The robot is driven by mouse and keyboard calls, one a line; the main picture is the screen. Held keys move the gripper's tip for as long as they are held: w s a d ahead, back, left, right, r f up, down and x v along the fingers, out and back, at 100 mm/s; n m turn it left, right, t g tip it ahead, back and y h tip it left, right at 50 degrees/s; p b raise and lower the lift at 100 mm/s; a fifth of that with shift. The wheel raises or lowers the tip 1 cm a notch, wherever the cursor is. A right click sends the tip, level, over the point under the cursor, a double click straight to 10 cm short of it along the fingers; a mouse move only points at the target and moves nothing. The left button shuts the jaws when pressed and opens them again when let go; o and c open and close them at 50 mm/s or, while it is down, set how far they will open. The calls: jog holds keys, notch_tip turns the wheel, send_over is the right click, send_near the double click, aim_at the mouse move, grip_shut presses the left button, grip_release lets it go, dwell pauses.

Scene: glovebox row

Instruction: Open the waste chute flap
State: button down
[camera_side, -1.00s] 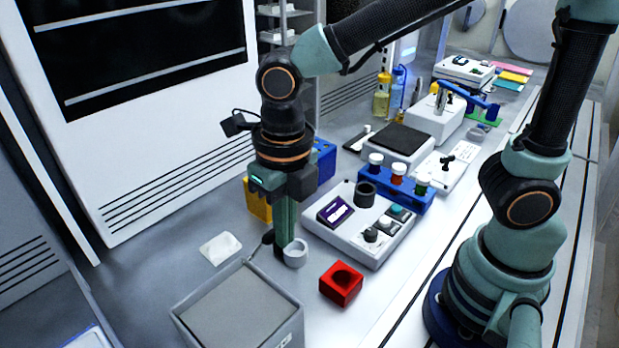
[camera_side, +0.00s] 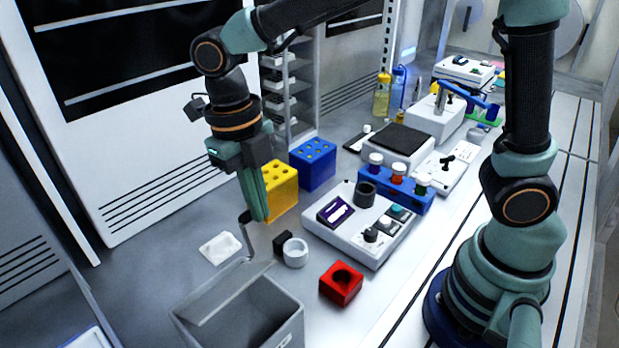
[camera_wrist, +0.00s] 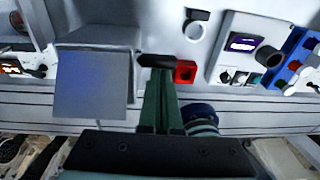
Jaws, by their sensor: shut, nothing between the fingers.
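The waste chute is a grey box (camera_side: 285,325) at the bottom of the side view. Its flap (camera_side: 225,290) is tilted off the level of the rim, and the hollow inside of the box shows. A thin crank with a dark knob (camera_side: 245,217) stands at the box's far corner. My gripper (camera_side: 258,217) is shut and empty, pointing down close beside the knob. I cannot tell whether they touch. In the wrist view, the fingertips (camera_wrist: 161,75) lie just below a dark bar, and the chute's grey flap (camera_wrist: 90,85) is to their left.
A white ring cup (camera_side: 295,252) and a red block (camera_side: 341,283) stand right of the chute. A yellow block (camera_side: 279,190) and blue block (camera_side: 313,165) stand behind my gripper. A white pad (camera_side: 220,248) lies left. A control panel (camera_side: 340,240) is to the right.

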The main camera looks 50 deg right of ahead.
jog(key=w+f, duration=0.2)
jog(key=w, duration=0.4)
jog(key=shift+w+f, duration=0.25)
jog(key=shift+f, duration=0.1)
dwell(0.4)
dwell(0.3)
